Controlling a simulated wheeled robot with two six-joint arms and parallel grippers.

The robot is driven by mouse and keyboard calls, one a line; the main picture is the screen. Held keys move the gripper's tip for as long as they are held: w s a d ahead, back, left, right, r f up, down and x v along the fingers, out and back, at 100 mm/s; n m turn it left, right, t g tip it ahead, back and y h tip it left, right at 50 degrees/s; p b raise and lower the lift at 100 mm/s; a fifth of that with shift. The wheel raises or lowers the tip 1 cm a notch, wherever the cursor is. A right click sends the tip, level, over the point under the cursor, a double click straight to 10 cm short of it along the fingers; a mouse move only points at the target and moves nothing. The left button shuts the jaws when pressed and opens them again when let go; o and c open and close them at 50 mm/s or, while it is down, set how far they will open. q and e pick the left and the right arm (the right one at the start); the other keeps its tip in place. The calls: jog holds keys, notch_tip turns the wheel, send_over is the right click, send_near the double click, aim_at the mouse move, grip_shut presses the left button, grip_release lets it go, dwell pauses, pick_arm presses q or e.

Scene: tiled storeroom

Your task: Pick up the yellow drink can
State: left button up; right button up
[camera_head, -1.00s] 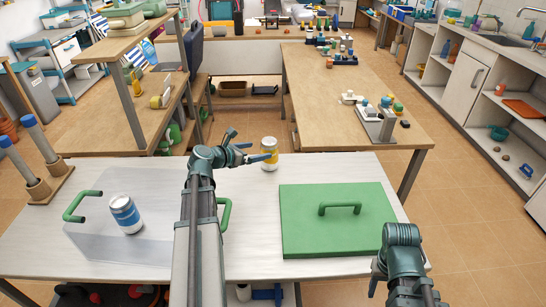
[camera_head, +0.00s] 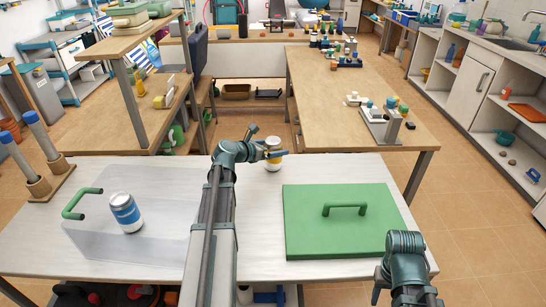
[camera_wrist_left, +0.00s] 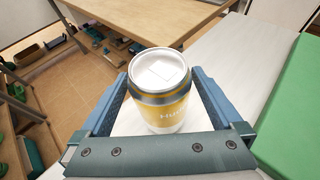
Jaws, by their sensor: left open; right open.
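The yellow drink can (camera_head: 273,161) stands upright near the far edge of the white table (camera_head: 345,167). It has a silver top and a yellow and white body. In the left wrist view the can (camera_wrist_left: 162,88) stands between the two blue fingers. My left gripper (camera_head: 270,154) is open around the can, which partly hides behind the fingers in the head view. I cannot tell whether a finger touches it. My right arm shows at the lower right of the head view, but its fingertips are out of the picture.
A green lid (camera_head: 345,235) with a handle lies at right. Two blue-topped posts (camera_head: 38,130) stand at the far left. A wooden table (camera_head: 350,95) lies beyond.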

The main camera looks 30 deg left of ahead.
pick_arm(q)
jog(key=shift+c, duration=0.2)
grip_shut()
jog(key=shift+r, duration=0.2)
pick_arm(e)
jog(key=shift+r, duration=0.25)
